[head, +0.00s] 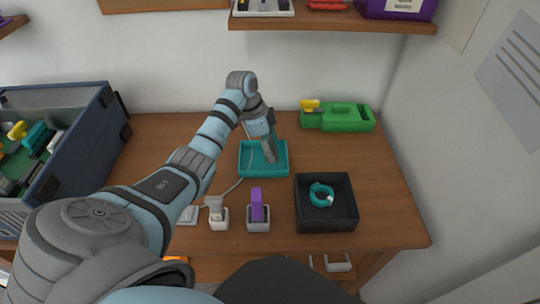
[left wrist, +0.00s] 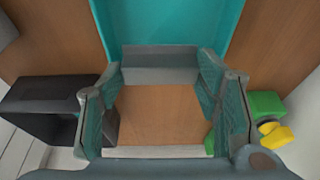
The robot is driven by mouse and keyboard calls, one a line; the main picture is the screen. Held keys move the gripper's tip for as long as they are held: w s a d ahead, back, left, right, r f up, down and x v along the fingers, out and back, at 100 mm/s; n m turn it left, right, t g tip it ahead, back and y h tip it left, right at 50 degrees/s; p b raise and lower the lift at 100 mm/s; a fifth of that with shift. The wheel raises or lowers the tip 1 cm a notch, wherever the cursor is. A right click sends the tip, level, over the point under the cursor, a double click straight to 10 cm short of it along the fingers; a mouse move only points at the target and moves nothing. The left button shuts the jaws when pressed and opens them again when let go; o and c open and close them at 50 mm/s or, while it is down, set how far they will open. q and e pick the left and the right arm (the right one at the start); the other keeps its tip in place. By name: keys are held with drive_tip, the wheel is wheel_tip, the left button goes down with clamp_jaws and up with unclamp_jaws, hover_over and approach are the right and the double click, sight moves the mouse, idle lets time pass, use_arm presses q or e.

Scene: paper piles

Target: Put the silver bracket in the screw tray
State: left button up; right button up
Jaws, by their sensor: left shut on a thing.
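My left gripper (head: 269,150) points down over the teal tray (head: 285,171), which looks like the screw tray, on the wooden table. In the left wrist view, the gripper's fingers (left wrist: 160,88) stand well apart, with a plain grey piece, seemingly the silver bracket (left wrist: 160,75), held between their tips. The tray (left wrist: 180,22) lies just beyond the piece. In the head view the fingers and the bracket are hard to tell apart. I cannot tell whether the bracket touches the tray floor. My right gripper is not in view.
A black tray (head: 326,222) with a teal coil (head: 321,195) stands to the right front. A green case (head: 345,118) is at the back right. A purple item (head: 257,204) stands in a small holder in front of the teal tray. A large bin (head: 75,160) fills the left.

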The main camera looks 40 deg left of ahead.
sight(271, 146)
use_arm(q)
drive_tip(key=x, duration=0.3)
drive_tip(key=shift+w+a, duration=0.25)
drive_tip(key=shift+w+a+f+b, duration=0.15)
drive_tip(key=shift+f+b, duration=0.15)
drive_tip(key=shift+f, duration=0.4)
drive_tip(key=shift+c, duration=0.5)
drive_tip(key=shift+s+r, duration=0.2)
drive_tip(key=shift+s, duration=0.15)
drive_tip(key=shift+f, duration=0.1)
drive_tip(key=o, duration=1)
drive_tip(key=shift+f, duration=0.15)
drive_tip(key=shift+c, duration=0.2)
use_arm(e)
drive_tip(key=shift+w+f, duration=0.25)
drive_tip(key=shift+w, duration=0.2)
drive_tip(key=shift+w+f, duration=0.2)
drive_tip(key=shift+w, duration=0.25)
use_arm(q)
drive_tip(key=p+v, duration=0.3)
drive_tip(key=v, duration=0.9)
drive_tip(key=shift+w+r, duration=0.2)
drive_tip(key=shift+r, duration=0.05)
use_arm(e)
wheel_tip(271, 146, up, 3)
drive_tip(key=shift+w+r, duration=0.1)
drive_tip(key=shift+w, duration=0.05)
